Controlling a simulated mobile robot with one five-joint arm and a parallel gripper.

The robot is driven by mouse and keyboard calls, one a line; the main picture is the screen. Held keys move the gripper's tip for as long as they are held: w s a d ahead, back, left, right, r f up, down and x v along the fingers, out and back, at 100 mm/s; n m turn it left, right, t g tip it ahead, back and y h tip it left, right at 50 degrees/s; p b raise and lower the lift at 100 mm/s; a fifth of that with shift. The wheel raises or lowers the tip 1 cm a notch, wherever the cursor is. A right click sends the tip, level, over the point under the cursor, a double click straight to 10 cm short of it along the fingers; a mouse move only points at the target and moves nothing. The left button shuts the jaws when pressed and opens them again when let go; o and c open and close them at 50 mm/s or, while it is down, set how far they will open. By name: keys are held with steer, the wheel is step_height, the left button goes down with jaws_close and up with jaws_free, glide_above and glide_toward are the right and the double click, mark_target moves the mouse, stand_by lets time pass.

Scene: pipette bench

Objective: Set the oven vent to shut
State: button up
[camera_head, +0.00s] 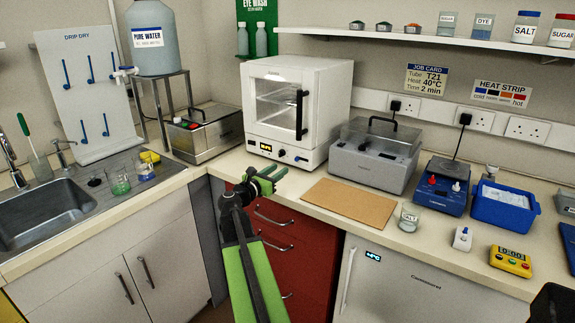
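The white oven (322,100) stands on the bench against the back wall, its glass-fronted door (276,102) closed, with a black upright handle (300,115). My gripper (272,180) is in front of and below the oven's left front, over the bench edge, apart from the oven. It holds nothing that I can see. Its finger gap is too unclear to judge.
A metal bath with a lid (205,135) stands left of the oven. A clear-lidded grey machine (372,165) stands to the right. Bare bench (232,163) lies before the oven.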

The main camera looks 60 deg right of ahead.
steer(key=a, duration=0.7)
steer(key=shift+a, duration=0.3)
